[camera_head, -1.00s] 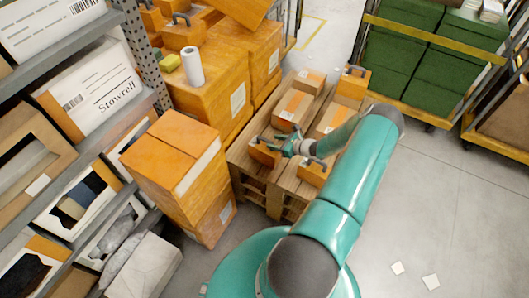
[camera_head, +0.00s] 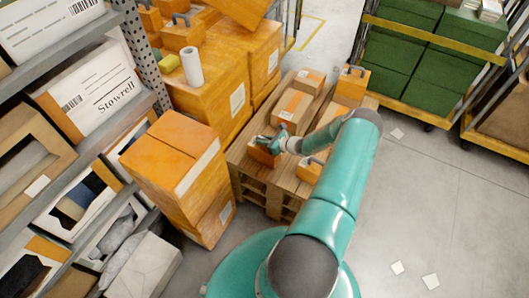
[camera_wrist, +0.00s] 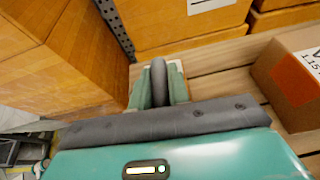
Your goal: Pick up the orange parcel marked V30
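A small orange parcel (camera_head: 262,157) with a dark handle stands at the near left corner of the wooden pallet. My gripper (camera_head: 276,144) is at its top, in line with its handle. In the wrist view my gripper's two green fingers (camera_wrist: 159,90) stand either side of the dark handle (camera_wrist: 158,78). Whether they press on it I cannot tell. The parcel's body is mostly hidden there by my gripper. No V30 marking is legible on any parcel.
The pallet (camera_head: 255,185) also carries a taped carton (camera_head: 294,105), another orange handled parcel (camera_head: 352,85) and more boxes. Stacked orange cartons (camera_head: 178,165) stand close at left, beside shelving. Green crates (camera_head: 405,60) sit on a cart at upper right.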

